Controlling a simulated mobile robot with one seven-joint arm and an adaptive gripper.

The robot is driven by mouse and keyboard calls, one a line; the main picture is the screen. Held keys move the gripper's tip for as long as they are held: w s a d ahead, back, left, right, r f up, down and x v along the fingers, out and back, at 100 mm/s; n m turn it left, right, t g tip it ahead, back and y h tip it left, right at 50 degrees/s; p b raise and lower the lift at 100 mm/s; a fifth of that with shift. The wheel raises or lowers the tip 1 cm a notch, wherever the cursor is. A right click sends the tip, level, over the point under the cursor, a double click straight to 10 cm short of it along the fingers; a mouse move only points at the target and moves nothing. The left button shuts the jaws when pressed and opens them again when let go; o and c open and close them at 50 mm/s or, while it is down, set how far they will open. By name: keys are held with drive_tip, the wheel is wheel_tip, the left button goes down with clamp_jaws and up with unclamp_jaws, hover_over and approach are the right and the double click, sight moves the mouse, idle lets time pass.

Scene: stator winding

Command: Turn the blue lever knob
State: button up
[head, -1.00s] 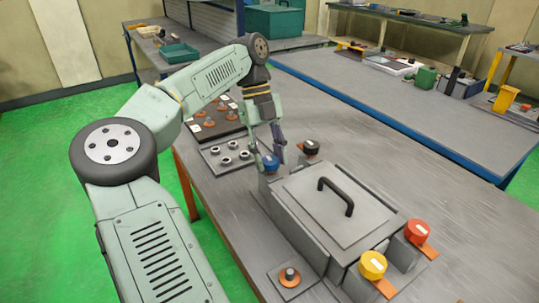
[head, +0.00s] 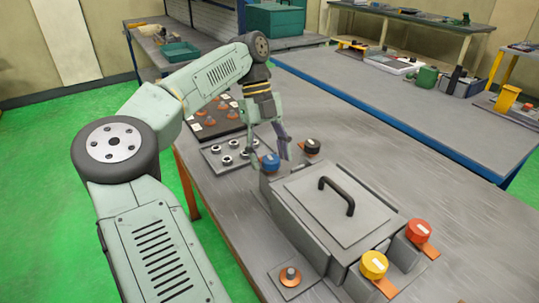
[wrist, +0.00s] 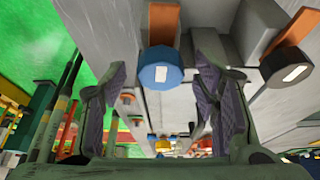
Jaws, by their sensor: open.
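The blue lever knob (head: 270,162) sits at the far left corner of the grey lidded box (head: 335,210). In the wrist view the blue knob (wrist: 161,70) shows a white mark and lies between the two fingers, with an orange strip above it in the picture. My gripper (head: 270,152) is open around or just over the knob. In the wrist view the gripper (wrist: 163,95) has clear gaps on both sides of the knob, with no finger seen touching it. Part of the knob is hidden behind a finger in the head view.
A black knob (head: 312,147) stands close to the right of my gripper. A red knob (head: 419,231) and a yellow knob (head: 373,265) are at the box's near end. A plate with several pegs (head: 228,153) lies to the left. The table right of the box is clear.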

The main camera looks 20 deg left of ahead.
drive_tip(key=v, duration=0.7)
drive_tip(key=shift+r, duration=0.1)
